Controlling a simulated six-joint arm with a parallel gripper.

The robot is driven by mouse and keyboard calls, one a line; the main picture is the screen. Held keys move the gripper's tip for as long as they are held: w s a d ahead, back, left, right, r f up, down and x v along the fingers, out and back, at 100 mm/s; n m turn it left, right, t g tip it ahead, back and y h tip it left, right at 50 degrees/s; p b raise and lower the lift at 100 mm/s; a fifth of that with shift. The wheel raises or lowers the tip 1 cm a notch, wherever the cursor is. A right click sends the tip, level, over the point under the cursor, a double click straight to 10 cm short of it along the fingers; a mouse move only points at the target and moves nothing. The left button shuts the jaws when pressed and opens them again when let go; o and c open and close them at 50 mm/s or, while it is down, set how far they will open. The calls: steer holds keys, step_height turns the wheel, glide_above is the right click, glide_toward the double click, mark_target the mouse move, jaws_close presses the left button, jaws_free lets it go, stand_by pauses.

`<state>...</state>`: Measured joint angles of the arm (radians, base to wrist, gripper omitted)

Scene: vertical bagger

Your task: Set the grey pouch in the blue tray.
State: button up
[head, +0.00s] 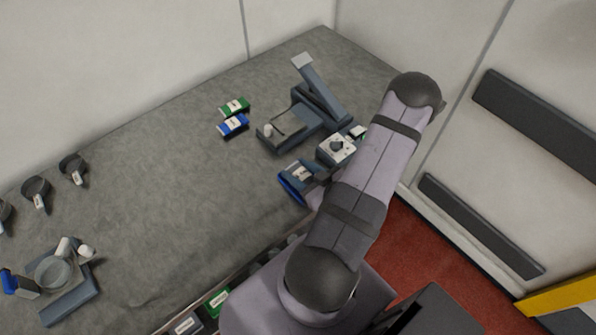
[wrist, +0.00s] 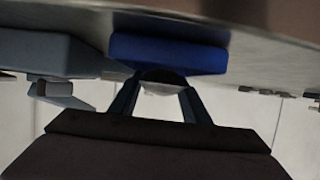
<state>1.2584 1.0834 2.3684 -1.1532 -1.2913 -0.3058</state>
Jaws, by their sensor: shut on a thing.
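The blue tray (head: 290,187) sits on the grey table near its front edge, just left of my arm in the head view. A dark grey-blue piece with a white label (head: 302,173) shows inside its outline; I cannot tell if it is a pouch or part of the tray. In the wrist view the blue tray (wrist: 168,55) is just beyond my fingertips. My gripper (wrist: 160,88) is shut on a pale grey thing (wrist: 162,80), likely the grey pouch, mostly hidden. I cannot tell whether it touches the tray. The arm mostly hides my gripper in the head view.
A white box with a dark knob (head: 337,148) stands close behind the tray. A grey machine (head: 290,126) with a slanted post is farther back. Green (head: 235,106) and blue (head: 233,125) packs lie left of it. The middle of the table is clear.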

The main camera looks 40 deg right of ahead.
steer(key=shift+f, duration=0.5)
steer(key=shift+f, duration=0.1)
steer(key=shift+f, duration=0.2)
steer(key=o, duration=0.9)
steer(key=shift+s, duration=0.1)
steer(key=shift+o, duration=0.2)
steer(key=shift+a+r, duration=0.1)
steer(key=shift+r, duration=0.05)
steer(key=shift+r, duration=0.2)
steer(key=shift+s, duration=0.3)
steer(key=b+v, duration=0.2)
steer(key=v, duration=0.9)
steer(key=shift+r+b, duration=0.2)
steer(key=shift+b, duration=0.15)
